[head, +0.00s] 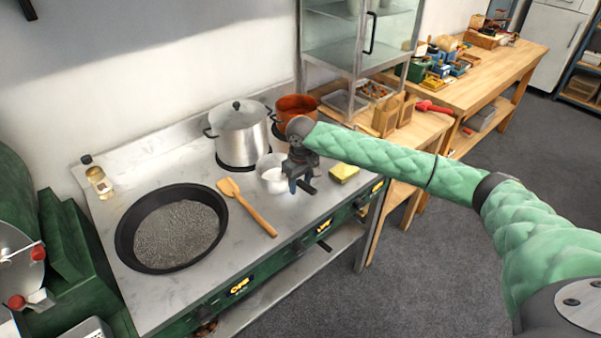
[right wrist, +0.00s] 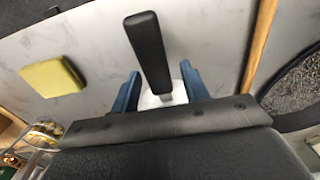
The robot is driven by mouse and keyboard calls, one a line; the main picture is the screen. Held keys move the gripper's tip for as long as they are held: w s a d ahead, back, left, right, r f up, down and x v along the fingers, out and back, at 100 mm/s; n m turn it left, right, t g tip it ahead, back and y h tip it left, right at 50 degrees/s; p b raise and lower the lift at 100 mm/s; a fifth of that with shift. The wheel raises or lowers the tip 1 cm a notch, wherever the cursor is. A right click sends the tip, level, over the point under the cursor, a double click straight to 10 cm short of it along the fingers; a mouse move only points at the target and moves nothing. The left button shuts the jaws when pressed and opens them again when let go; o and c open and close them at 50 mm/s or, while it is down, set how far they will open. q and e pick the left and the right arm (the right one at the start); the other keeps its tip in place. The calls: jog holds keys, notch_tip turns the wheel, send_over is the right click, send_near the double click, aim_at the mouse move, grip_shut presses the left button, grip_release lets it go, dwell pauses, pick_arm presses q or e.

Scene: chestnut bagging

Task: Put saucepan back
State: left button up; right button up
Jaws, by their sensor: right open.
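The saucepan (head: 270,174) is a small pale metal pan on the steel stove top, just right of the big lidded pot. My right gripper (head: 299,184) is over its right side and hides part of it. In the right wrist view the black handle (right wrist: 150,55) lies between the two blue fingers of my right gripper (right wrist: 160,88), with a pale part of the pan (right wrist: 165,97) below it. The fingers are open, with a gap on both sides of the handle. My left gripper is not in view.
A lidded pot (head: 240,140) and an orange pot (head: 297,106) stand behind. A yellow sponge (head: 344,172) is to the right, also in the right wrist view (right wrist: 52,77).

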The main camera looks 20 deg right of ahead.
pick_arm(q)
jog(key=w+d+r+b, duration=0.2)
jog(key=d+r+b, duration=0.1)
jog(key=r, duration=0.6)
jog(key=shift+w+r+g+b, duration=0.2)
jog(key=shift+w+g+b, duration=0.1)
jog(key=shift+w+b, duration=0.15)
pick_arm(e)
notch_tip(320, 180, up, 12)
jog(key=shift+s, duration=0.2)
jog(key=shift+f, duration=0.1)
